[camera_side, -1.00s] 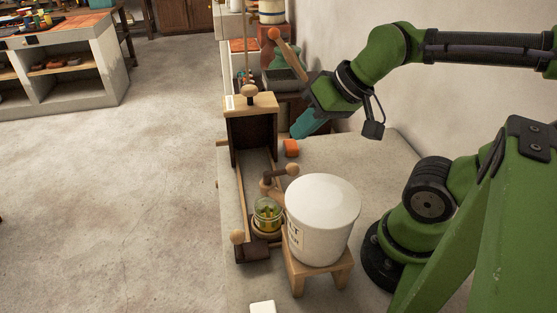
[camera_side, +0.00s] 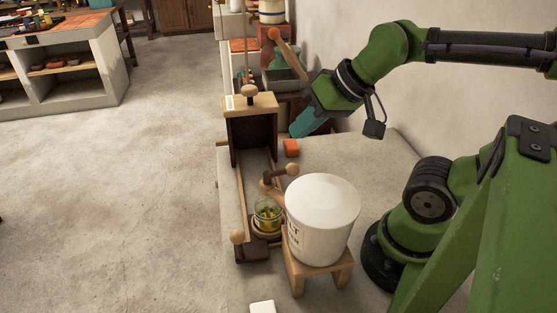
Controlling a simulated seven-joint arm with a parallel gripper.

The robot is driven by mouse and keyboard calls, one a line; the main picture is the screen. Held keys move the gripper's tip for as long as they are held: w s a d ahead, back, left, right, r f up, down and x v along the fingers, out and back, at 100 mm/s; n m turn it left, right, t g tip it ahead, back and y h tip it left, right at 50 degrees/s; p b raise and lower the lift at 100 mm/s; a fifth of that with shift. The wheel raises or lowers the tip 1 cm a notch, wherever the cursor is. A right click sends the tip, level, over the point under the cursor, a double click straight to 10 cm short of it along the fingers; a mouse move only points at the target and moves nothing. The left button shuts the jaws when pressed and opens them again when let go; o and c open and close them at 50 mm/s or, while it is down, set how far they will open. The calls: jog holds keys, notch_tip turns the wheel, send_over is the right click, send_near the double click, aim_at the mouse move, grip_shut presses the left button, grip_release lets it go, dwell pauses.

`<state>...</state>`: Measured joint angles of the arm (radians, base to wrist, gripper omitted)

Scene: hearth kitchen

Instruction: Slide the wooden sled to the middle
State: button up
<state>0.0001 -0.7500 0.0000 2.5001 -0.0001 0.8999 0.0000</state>
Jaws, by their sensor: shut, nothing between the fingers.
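The wooden sled (camera_side: 268,228) sits at the near end of a long wooden track (camera_side: 241,203) on the grey counter. A glass jar (camera_side: 267,211) with yellow-green contents stands on it. A wooden handle with a round knob (camera_side: 291,170) rises just behind the jar. My gripper (camera_side: 297,131) is shut and empty. It is above the far part of the counter, to the right of the track's upright wooden frame (camera_side: 252,105), well apart from the sled. The white crock partly hides the sled's right side.
A large white lidded crock (camera_side: 321,245) on a wooden stool (camera_side: 345,269) stands close to the right of the sled. A white object (camera_side: 262,307) is at the near edge. The counter (camera_side: 365,160) right of the block is clear.

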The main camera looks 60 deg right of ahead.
aim_at(236, 231)
jog(key=shift+o, duration=1.1)
jog(key=shift+a+f, duration=0.15)
jog(key=o, duration=0.7)
jog(key=w+a+n+g, duration=0.1)
jog(key=w+a+f+n+g, duration=0.1)
jog(key=w+a, duration=0.1)
jog(key=shift+a, duration=0.25)
jog(key=shift+o, duration=0.2)
jog(key=w+a+n+g, duration=0.3)
jog(key=a+n+g, duration=0.1)
jog(key=a+n, duration=0.2)
jog(key=shift+w+a+f+n, duration=0.15)
jog(key=shift+w+f+n, duration=0.2)
jog(key=shift+n, duration=0.45)
jog(key=w+a+r+n+g+h, duration=0.1)
jog(key=a+r+n+g+h, duration=0.3)
jog(key=n, duration=0.6)
jog(key=s+f, duration=0.1)
jog(key=f, duration=0.5)
jog(key=s+a+f+y, duration=0.1)
jog(key=f, duration=0.5)
jog(key=s+f+y, duration=0.1)
jog(key=f, duration=0.5)
jog(key=shift+a+f+t, duration=0.15)
jog(key=shift+f+t, duration=0.05)
jog(key=shift+t, duration=0.1)
grip_shut()
